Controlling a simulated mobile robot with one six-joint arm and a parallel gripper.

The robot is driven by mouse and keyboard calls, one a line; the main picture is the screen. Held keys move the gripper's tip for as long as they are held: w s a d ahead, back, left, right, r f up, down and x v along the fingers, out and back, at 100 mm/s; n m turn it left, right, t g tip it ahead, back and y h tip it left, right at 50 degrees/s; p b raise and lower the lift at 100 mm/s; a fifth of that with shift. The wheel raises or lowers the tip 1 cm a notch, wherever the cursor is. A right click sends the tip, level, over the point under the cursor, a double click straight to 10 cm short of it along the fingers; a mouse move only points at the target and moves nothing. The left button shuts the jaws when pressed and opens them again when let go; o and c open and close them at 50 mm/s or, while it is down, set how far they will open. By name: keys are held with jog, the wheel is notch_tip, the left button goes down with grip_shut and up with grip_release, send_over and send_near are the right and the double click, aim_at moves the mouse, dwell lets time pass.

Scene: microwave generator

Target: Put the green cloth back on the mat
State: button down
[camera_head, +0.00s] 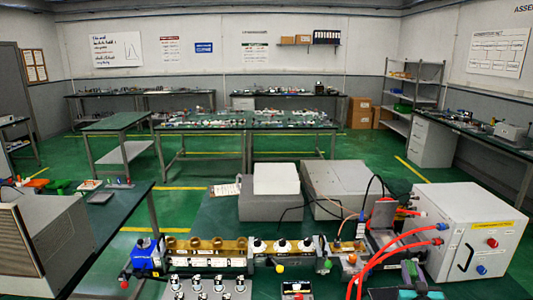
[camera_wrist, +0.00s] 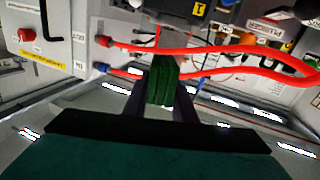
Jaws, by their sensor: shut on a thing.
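The green cloth (camera_wrist: 161,84) shows in the wrist view as a folded, ribbed dark green piece between the two dark fingers of my gripper (camera_wrist: 162,95). The fingers are shut on it. In front of it in that view are the orange-red hoses and the front of the white box. In the head view my gripper (camera_head: 408,284) is low at the right, in front of the white box, partly cut off by the bottom edge. I cannot pick out the mat in either view.
The white box (camera_head: 468,232) stands at the right, with orange-red hoses (camera_head: 385,254) curving close to my gripper. A row of brass and white parts (camera_head: 210,250) and a blue device (camera_head: 147,254) line the bench front. Two grey boxes (camera_head: 268,200) stand behind.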

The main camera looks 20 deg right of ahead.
jog(key=w+a+n+t+y+b, duration=0.1)
jog(key=w+a+n+y+b, duration=0.2)
jog(key=w+a, duration=0.55)
jog(key=w+a+n+t+y+b, duration=0.15)
jog(key=w+a+y, duration=0.35)
jog(key=a, duration=0.7)
jog(key=w+a+n+y+b, duration=0.2)
jog(key=w+a+n+y, duration=0.15)
jog(key=w+a, duration=0.5)
jog(key=s+a+f+n+g+y+b, duration=0.2)
jog(key=a+n+y, duration=0.45)
jog(key=a, duration=1.15)
jog(key=s+a+n+g+y, duration=0.2)
jog(key=s+a+g+y, duration=0.2)
jog(key=a+g+y, duration=0.1)
jog(key=shift+s+a+f+n+y, duration=0.35)
jog(key=shift+a+y, duration=0.35)
jog(key=shift+a, duration=0.5)
jog(key=shift+d, duration=0.1)
